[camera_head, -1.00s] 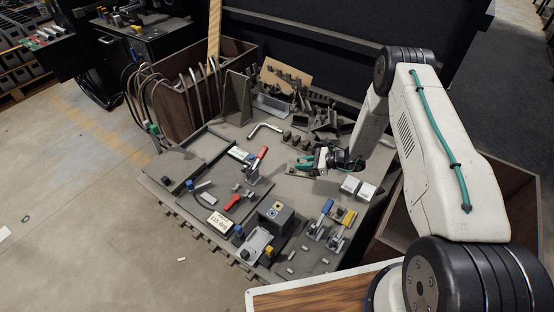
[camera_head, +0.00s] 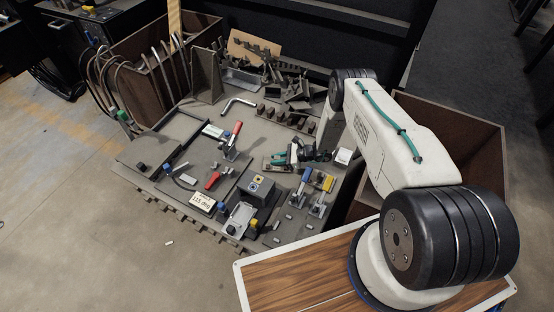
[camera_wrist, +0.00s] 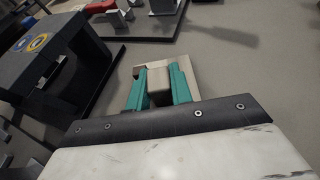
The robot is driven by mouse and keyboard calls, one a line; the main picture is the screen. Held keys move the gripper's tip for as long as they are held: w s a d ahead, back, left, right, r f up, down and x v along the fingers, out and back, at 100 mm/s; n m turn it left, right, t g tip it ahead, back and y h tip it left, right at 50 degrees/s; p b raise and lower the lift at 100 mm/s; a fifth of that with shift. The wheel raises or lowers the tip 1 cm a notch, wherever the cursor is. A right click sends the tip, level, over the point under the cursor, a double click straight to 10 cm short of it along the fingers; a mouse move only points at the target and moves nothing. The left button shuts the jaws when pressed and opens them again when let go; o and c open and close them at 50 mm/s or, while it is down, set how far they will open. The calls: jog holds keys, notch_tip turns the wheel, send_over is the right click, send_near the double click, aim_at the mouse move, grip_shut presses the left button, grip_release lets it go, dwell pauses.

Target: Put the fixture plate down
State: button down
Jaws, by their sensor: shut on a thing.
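My gripper (camera_head: 281,158) is shut on the fixture plate (camera_head: 268,165). In the wrist view, its teal fingers (camera_wrist: 160,90) close on both sides of a raised beige block on the plate (camera_wrist: 158,80). The plate is low over the grey table top (camera_head: 235,120), behind the toggle clamps. I cannot tell whether it touches the table. My fingers hide part of the plate, and its near side is hidden by my gripper body in the wrist view.
A dark block with a ringed top (camera_head: 259,187) and the blue (camera_head: 305,176) and yellow (camera_head: 327,184) toggle clamps stand in front. Dark brown fixtures (camera_head: 285,118) stand behind. Bare table lies toward the back left.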

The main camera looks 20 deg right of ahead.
jog(key=shift+f, duration=0.15)
jog(key=shift+f, duration=0.2)
jog(key=c, duration=1.3)
grip_release()
jog(key=shift+o, duration=0.2)
jog(key=shift+r, duration=0.15)
